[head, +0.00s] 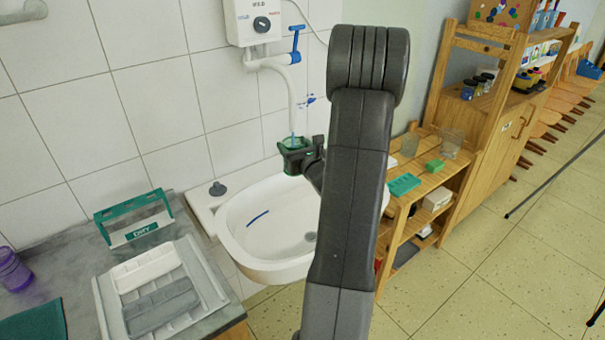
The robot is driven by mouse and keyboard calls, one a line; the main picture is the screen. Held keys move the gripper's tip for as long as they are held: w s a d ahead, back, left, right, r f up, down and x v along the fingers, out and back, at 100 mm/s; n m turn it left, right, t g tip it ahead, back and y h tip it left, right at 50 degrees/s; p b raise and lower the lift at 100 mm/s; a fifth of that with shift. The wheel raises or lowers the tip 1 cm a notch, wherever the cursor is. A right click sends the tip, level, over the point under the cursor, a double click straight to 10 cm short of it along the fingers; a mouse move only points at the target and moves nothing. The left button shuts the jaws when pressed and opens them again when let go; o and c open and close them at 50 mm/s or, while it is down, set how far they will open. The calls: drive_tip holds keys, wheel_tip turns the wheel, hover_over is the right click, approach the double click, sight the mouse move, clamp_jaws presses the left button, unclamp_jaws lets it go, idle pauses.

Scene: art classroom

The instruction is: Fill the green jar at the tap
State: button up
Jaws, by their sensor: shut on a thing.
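The green jar (290,143) is held over the back of the white sink (230,228), its mouth right under the white tap spout (291,105). My gripper (296,160) is shut on it, coming from the right. The dark jaws hide the jar's lower part. A bluish streak shows between spout and jar mouth; I cannot tell whether it is running water. The jar's fill level is not clear. The tap's blue lever (296,44) stands up at the right of the pipe, under the white water heater (256,22).
A counter at left bears a green "DRY" rack (134,237), grey trays (160,300) and a purple jar (14,270). A dark plug (217,189) sits on the sink's ledge; a blue strip (257,218) lies in the basin. A wooden shelf (440,180) stands right of my arm.

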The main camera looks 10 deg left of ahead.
drive_tip(key=b+v, duration=0.2)
drive_tip(key=v, duration=0.5)
drive_tip(key=shift+s+a, duration=0.25)
drive_tip(key=shift+s, duration=0.1)
idle(0.4)
drive_tip(key=b+v, duration=0.1)
drive_tip(key=v, duration=0.6)
drive_tip(key=shift+a, duration=0.3)
drive_tip(key=shift+s, duration=0.15)
